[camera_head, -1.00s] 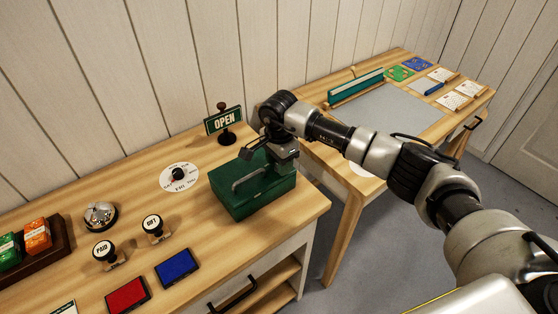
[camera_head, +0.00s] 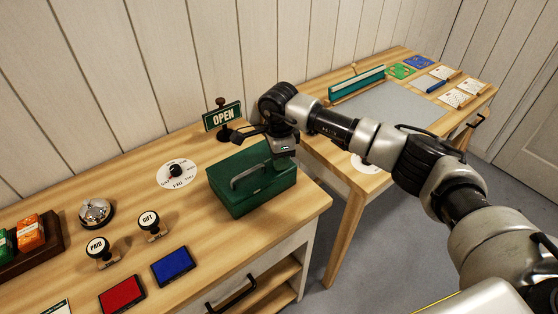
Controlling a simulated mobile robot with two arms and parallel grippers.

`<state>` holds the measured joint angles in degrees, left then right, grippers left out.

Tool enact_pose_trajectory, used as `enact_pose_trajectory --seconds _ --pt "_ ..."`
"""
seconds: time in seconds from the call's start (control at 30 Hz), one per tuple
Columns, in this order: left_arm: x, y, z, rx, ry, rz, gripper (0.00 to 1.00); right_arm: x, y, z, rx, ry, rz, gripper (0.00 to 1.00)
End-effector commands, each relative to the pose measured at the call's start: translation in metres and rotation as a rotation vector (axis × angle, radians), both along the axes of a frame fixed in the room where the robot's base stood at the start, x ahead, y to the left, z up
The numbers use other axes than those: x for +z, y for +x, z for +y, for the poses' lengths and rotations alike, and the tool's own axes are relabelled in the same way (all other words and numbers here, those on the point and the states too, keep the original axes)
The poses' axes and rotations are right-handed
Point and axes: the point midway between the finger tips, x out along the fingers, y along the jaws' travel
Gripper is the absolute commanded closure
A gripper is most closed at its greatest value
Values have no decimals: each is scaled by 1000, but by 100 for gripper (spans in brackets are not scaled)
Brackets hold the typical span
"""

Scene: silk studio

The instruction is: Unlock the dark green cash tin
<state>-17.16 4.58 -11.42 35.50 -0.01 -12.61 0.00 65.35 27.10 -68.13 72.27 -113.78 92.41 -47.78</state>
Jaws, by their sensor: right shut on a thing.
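The dark green cash tin (camera_head: 236,196) stands on the wooden counter near its right end. Its lid is down and its grey handle (camera_head: 247,176) lies across the top. My right gripper (camera_head: 281,152) is at the tin's back right, close to the lid's rear edge. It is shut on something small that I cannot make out. Whether it touches the tin is unclear, and the lid's back right corner is partly hidden. I see no lock from here. My left gripper is not in view.
An OPEN sign (camera_head: 223,116) stands behind the tin. Left of it are a round dial (camera_head: 177,174), a bell (camera_head: 96,212), two stamps and red and blue ink pads (camera_head: 173,266). A second table (camera_head: 400,105) stands to the right. Bare counter lies around the tin.

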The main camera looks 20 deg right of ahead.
Motion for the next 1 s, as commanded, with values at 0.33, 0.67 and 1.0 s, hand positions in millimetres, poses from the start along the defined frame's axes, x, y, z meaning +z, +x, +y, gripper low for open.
enact_pose_trajectory --seconds 0.33,0.67,1.0 --pt "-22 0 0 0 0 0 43 -2 1 0 -327 1 -3 92" --pt "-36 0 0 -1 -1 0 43 -1 0 0 -642 0 -3 92" --pt "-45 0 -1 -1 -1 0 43 0 1 0 -931 2 -2 92"
